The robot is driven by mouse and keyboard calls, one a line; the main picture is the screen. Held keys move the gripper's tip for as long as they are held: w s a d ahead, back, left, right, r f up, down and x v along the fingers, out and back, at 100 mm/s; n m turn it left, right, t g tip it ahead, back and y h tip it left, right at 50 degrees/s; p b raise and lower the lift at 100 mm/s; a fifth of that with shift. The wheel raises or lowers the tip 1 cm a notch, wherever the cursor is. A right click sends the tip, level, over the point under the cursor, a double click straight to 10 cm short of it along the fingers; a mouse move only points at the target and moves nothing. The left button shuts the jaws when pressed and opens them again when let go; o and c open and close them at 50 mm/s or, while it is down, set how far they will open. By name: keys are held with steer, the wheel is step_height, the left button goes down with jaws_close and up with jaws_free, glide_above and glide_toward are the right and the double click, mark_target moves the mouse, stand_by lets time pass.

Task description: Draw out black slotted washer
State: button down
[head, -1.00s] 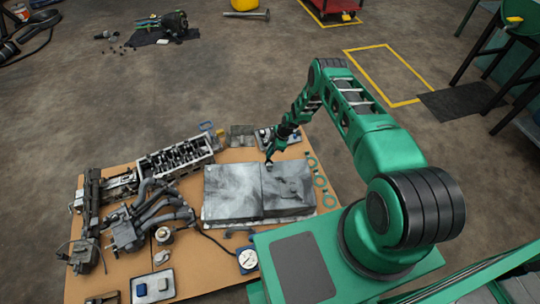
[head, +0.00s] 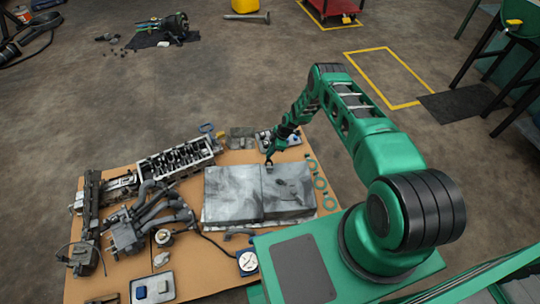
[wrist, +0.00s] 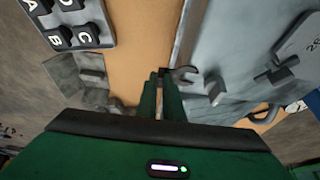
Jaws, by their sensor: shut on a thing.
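My gripper (wrist: 160,82) is shut in the wrist view, its two green fingers close together. A small dark C-shaped piece with an open slot, which looks like the black slotted washer (wrist: 184,75), shows right at the fingertips. Its gripped part is mostly hidden by the fingers. In the head view my gripper (head: 269,160) is at the far edge of the large grey block (head: 232,195), near the seam between its two halves. The washer is too small to make out there. The block's grey surface also fills the right of the wrist view (wrist: 230,65).
A tray with lettered dark pieces (wrist: 85,45) lies beyond the block, with grey metal blocks (wrist: 75,85) beside it. Green rings (head: 320,183) lie right of the block. Engine parts (head: 140,225) crowd the left. A strip of bare tan board (wrist: 145,40) runs beside the block.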

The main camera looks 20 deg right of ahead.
stand_by(0.3)
steer(key=shift+r, duration=3.5)
